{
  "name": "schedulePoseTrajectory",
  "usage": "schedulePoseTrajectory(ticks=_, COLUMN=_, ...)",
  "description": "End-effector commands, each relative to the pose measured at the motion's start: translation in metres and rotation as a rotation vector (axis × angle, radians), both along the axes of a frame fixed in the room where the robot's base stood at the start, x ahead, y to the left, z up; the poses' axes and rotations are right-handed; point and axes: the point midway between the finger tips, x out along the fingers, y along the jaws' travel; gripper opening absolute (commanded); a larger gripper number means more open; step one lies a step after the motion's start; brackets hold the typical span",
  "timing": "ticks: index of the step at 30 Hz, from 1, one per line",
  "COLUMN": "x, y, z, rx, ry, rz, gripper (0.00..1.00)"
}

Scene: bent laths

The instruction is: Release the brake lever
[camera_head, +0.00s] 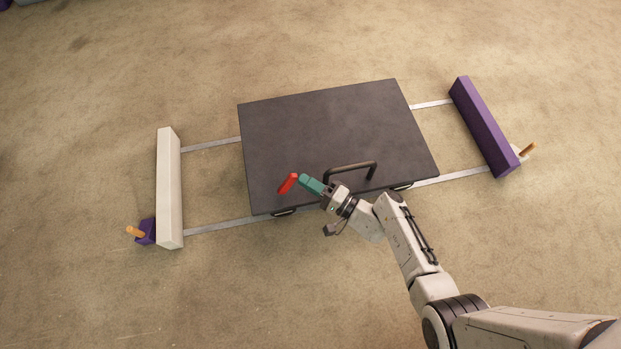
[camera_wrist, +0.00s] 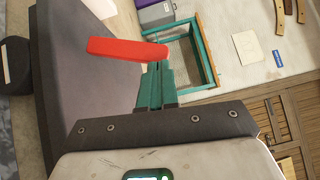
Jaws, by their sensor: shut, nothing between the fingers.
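The red brake lever (camera_head: 288,184) stands at the front edge of a dark flat cart (camera_head: 330,130), tilted to the right at its top. In the wrist view the red lever (camera_wrist: 125,49) lies across the picture just beyond my fingertips. My gripper (camera_head: 304,180) has green fingers that are shut and empty, beside the lever on its right. In the wrist view the gripper (camera_wrist: 156,70) points at the lever's right end; I cannot tell whether they touch. The lever's base is not clear.
A black handle (camera_head: 350,167) rises from the cart close to my gripper. The cart sits on two metal rails (camera_head: 215,226) between a white end block (camera_head: 169,190) and a purple end block (camera_head: 482,127). The floor around is open. The wrist view shows a green-framed box (camera_wrist: 190,55).

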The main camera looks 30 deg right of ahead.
Motion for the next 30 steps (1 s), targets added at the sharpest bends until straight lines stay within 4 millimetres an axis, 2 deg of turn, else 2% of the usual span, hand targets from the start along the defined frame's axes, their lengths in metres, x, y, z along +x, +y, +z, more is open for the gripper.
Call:
schedulePoseTrajectory(ticks=1, x=0.001, y=0.002, z=0.009, rx=-0.027, ry=0.006, rz=0.001, gripper=0.00)
schedulePoseTrajectory(ticks=8, x=0.005, y=0.014, z=0.018, rx=-0.042, ry=0.012, rz=0.001, gripper=0.00)
schedulePoseTrajectory(ticks=21, x=0.015, y=0.048, z=0.037, rx=-0.381, ry=0.120, rz=0.004, gripper=0.00)
schedulePoseTrajectory(ticks=30, x=0.023, y=0.069, z=0.035, rx=-0.589, ry=0.187, rz=0.002, gripper=0.00)
